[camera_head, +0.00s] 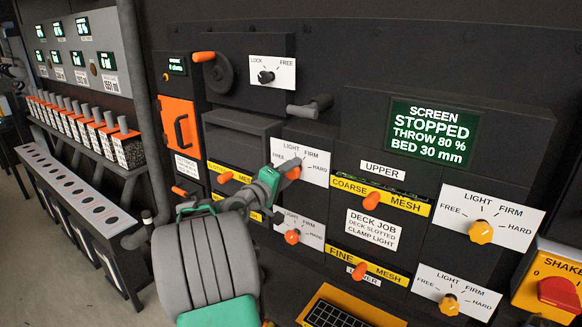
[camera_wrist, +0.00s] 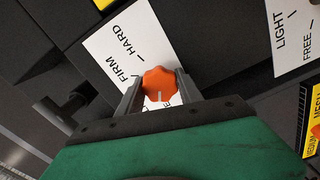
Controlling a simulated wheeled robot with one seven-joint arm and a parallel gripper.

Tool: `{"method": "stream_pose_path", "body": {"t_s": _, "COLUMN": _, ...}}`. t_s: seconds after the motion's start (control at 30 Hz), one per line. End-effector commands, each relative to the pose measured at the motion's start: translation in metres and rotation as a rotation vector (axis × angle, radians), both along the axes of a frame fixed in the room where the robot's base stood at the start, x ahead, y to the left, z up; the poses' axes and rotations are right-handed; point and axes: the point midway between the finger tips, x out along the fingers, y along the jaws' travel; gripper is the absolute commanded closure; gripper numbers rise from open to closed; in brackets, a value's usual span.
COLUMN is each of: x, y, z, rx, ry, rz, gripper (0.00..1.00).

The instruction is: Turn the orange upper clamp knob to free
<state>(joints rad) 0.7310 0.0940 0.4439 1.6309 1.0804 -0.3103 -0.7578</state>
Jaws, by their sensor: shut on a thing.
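The orange upper clamp knob (camera_head: 293,173) sits on a white dial plate (camera_head: 314,161) left of the UPPER label. In the wrist view the orange knob (camera_wrist: 158,82) stands between my two fingers, and the plate (camera_wrist: 118,47) reads HARD and FIRM. My gripper (camera_head: 281,174) is shut on this knob; its fingers (camera_wrist: 158,92) press on opposite sides. A pale mark on the knob faces my palm. My gripper covers the rest of the plate's wording there, so I cannot tell which setting the mark meets.
A lower orange knob (camera_head: 292,237) has a similar plate below. Two yellow-orange knobs (camera_head: 480,232) (camera_head: 448,305) are at the right. A green screen (camera_head: 432,131) reads SCREEN STOPPED. A grey handle (camera_head: 309,106) juts out above my gripper. An orange mesh handle (camera_head: 371,200) is to its right.

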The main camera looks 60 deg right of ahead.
Motion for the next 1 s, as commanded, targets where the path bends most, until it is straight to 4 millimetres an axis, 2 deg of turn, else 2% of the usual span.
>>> {"method": "stream_pose_path", "body": {"t_s": 0.4, "x": 0.0004, "y": 0.0, "z": 0.0005, "rx": 0.037, "ry": 0.227, "rz": 0.0, "gripper": 0.98}}
{"method": "stream_pose_path", "body": {"t_s": 1.0, "x": 0.0003, "y": 0.0, "z": -0.0011, "rx": 0.043, "ry": 0.271, "rz": 0.001, "gripper": 0.98}}
